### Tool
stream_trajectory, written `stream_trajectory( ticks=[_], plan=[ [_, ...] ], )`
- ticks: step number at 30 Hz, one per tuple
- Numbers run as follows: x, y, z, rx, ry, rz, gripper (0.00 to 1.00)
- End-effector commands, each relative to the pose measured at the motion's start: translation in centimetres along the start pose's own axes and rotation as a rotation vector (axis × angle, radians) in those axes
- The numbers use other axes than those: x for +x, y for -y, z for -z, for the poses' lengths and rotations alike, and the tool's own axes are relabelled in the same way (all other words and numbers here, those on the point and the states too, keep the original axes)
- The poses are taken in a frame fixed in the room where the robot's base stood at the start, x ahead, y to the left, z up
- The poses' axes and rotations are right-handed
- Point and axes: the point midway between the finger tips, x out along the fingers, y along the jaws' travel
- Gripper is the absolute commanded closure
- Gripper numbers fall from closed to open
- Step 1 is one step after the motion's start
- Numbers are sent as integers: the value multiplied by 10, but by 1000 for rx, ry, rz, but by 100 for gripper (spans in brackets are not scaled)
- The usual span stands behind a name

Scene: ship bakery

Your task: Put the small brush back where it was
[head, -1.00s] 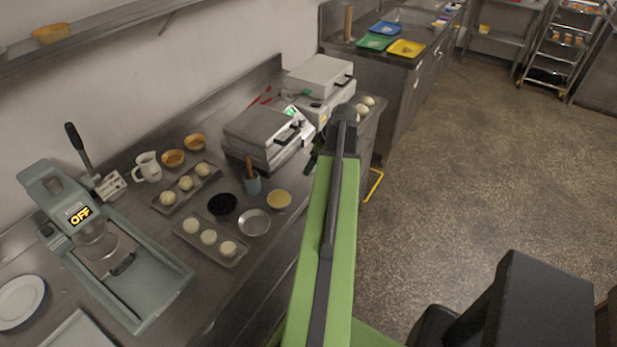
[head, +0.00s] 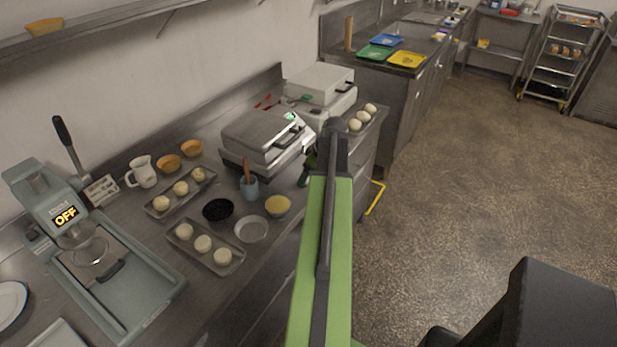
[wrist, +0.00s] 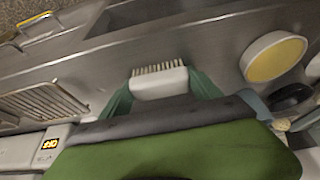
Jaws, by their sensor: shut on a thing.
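My gripper (wrist: 162,90) is shut on the small brush (wrist: 160,83), a pale block with a row of short bristles. In the wrist view, the brush sits between the two green fingers, bristles toward the top of the picture, over the steel counter's edge. In the head view, my gripper (head: 306,170) shows as a dark green shape beside my green arm, near the front of the closer press-type cooker (head: 262,136). The brush cannot be made out there. A blue cup (head: 249,188) with a wooden handle in it stands left of the gripper.
A yellow-filled bowl (head: 278,206), a dark bowl (head: 218,210) and an empty metal dish (head: 251,230) stand near the counter's front edge. Dough trays (head: 205,249) lie left of them. A yellow rail (head: 376,198) juts out at right. The floor is open.

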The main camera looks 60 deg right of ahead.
Motion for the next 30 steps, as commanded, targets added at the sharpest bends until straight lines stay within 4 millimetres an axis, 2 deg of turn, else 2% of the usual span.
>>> stream_trajectory(
  ticks=[5, 6, 11, 23, 26, 30],
  plan=[
    [7, 0, -3, 0, 1, 0, 60],
    [7, 0, -4, 0, 2, 0, 26],
    [6, 1, -4, -1, 5, 2, 6],
    [7, 2, -5, -3, 8, 3, 6],
    [2, 2, -3, -4, 7, 3, 6],
    [-16, 1, 0, -1, 6, 2, 6]
  ],
)
